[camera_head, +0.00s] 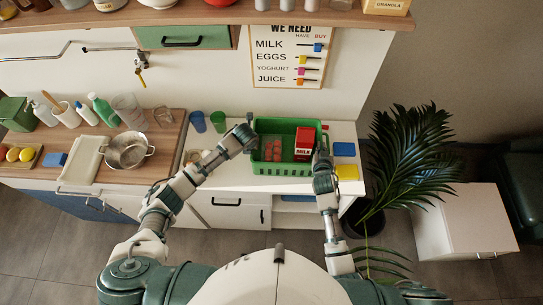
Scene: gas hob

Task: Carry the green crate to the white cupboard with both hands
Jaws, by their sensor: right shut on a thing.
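The green crate (284,170) stands on the white counter and holds a red milk carton (304,141) and some orange-red items. My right gripper (322,150) is shut on the crate's right side wall. My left gripper (248,122) is at the crate's far left corner; its fingers are too small and partly hidden to tell whether they grip the rim. A low white cupboard (462,220) stands on the floor to the right, beyond the plant.
A potted palm (408,160) stands between the counter and the low cupboard. Blue and green cups (197,121) are left of the crate. Blue and yellow blocks (346,172) lie to its right. A dark green chair (528,180) is at the right edge.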

